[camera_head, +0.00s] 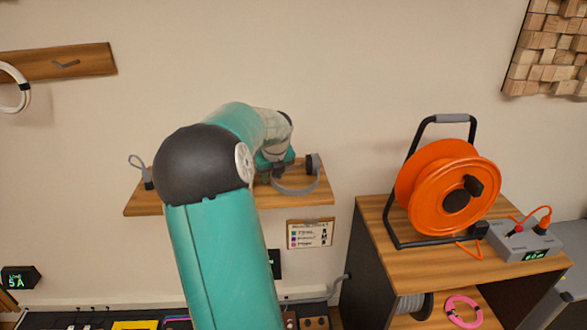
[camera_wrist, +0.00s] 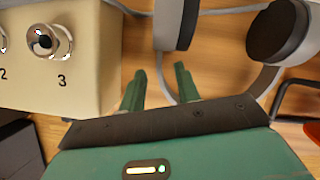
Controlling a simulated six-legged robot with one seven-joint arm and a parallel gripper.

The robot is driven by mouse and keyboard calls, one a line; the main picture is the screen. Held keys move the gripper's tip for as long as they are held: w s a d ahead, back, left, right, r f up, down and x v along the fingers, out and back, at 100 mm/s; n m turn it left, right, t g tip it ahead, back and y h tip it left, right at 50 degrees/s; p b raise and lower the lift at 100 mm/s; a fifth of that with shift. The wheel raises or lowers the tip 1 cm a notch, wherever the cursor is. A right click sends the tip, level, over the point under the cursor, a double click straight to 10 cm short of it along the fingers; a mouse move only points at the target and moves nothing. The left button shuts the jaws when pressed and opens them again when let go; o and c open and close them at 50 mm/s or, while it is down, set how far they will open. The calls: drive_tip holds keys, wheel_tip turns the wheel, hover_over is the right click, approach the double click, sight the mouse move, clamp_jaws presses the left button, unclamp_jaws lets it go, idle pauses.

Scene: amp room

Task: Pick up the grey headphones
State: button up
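The grey headphones (camera_head: 297,190) lie on the wooden wall shelf (camera_head: 312,198), near its right end. In the wrist view their grey band (camera_wrist: 268,82) curves below two dark-padded ear cups (camera_wrist: 279,32). My gripper (camera_wrist: 160,70) is open, its two green fingers apart at the near side of the headphones. A stretch of the grey band shows in the gap between the fingers; I cannot tell whether either finger touches it. In the head view my arm covers much of the shelf and my fingertips are hidden.
A cream box with numbered metal jacks (camera_wrist: 88,85) stands close left of the fingers. A dark curved bar (camera_wrist: 283,100) is at right. A grey loop (camera_head: 138,160) sits at the shelf's left end. An orange cable reel (camera_head: 425,185) stands on a cabinet (camera_head: 375,215) to the right.

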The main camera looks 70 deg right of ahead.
drive_tip(key=shift+d+f, duration=0.15)
drive_tip(key=shift+f, duration=0.15)
clamp_jaws()
drive_tip(key=shift+r, duration=0.1)
drive_tip(key=shift+w+r, duration=0.1)
drive_tip(key=shift+r, duration=0.4)
wheel_tip(320, 180, up, 2)
drive_tip(key=shift+r, duration=0.25)
drive_tip(key=s+a+r, duration=0.4)
drive_tip(key=a+r, duration=0.5)
drive_tip(key=a, duration=0.4)
drive_tip(key=shift+a+r, duration=0.2)
drive_tip(key=shift+a, duration=0.05)
